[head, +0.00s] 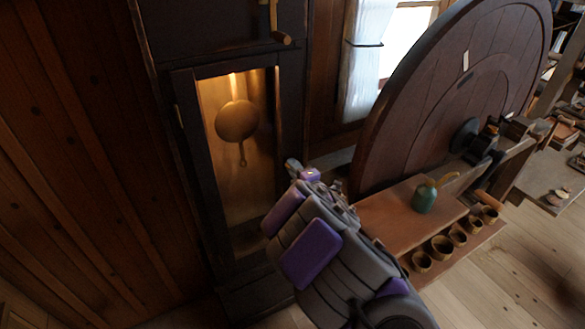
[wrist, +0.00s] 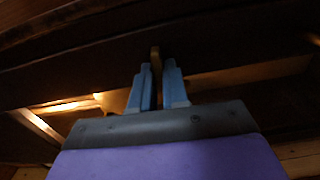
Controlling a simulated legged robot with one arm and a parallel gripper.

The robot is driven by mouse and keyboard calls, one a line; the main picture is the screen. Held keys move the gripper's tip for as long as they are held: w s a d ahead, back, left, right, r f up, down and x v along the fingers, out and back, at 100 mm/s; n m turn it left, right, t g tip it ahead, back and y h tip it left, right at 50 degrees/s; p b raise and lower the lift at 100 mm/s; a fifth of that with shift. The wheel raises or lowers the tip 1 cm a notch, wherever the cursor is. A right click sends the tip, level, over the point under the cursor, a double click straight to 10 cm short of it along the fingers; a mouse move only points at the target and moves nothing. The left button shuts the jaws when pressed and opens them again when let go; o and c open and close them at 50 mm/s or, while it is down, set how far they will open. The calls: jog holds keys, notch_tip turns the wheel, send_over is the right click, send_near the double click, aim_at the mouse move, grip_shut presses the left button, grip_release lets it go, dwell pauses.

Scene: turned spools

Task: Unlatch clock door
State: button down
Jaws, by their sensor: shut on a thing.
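The tall dark clock case has a narrow door (head: 186,129) with a lit opening. A round brass pendulum (head: 236,121) hangs inside it. My gripper (head: 292,164) is at the right edge of the door, beside the door frame. In the wrist view my gripper (wrist: 154,80) has two blue fingers close together on a small brass-coloured latch piece (wrist: 155,55) that sticks up between them. In the head view my arm and gripper hide the latch. The door appears to lie against the case, but I cannot tell for sure.
A large round wooden wheel (head: 440,90) stands to the right of the clock. Before it is a low bench (head: 385,214) with a green oil can (head: 424,197) and several small cups (head: 442,246) along its front. A bright window (head: 405,35) is behind. The floor (head: 530,255) at right is clear.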

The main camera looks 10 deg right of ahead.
jog(key=shift+d+f+m+p, duration=0.15)
jog(key=shift+m+p, duration=2.95)
jog(key=shift+m, duration=1.3)
jog(key=shift+d+f+m+p, duration=0.1)
jog(key=shift+m+p, duration=3)
jog(key=shift+m, duration=1.3)
jog(key=c, duration=1.2)
grip_release()
jog(key=shift+w, duration=0.1)
jog(key=shift+r, duration=0.15)
